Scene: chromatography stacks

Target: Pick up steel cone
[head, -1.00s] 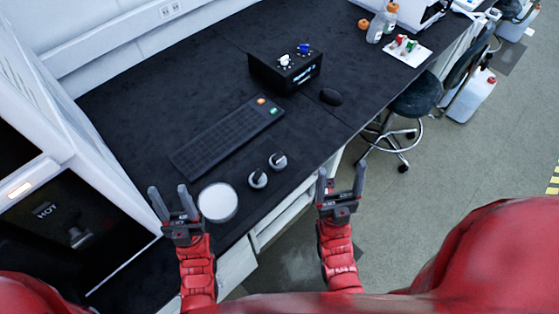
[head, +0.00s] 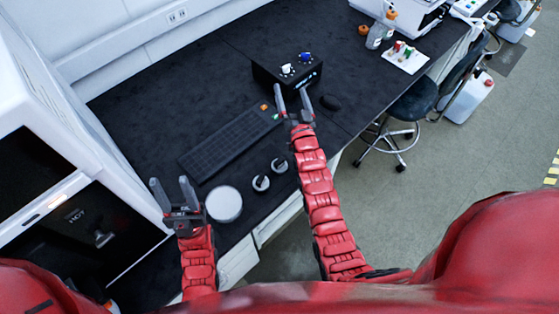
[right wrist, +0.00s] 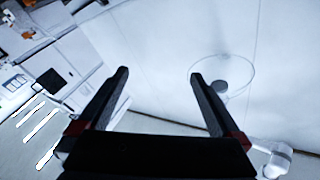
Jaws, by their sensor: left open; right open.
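Two small dark-topped pieces with pale, metallic-looking rims, one nearer (head: 261,183) and one farther (head: 279,165), stand on the black bench beside a white round disc (head: 224,204). I cannot tell for sure whether either is the steel cone. A white piece (head: 287,69) and a blue piece (head: 305,57) sit on a black box (head: 285,78). My right gripper (head: 293,101) is open and empty, in front of the box in the picture; it also shows open in the right wrist view (right wrist: 159,78). My left gripper (head: 172,195) is open and empty, left of the disc.
A stool (head: 414,97) stands beside the bench. A white cabinet is left.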

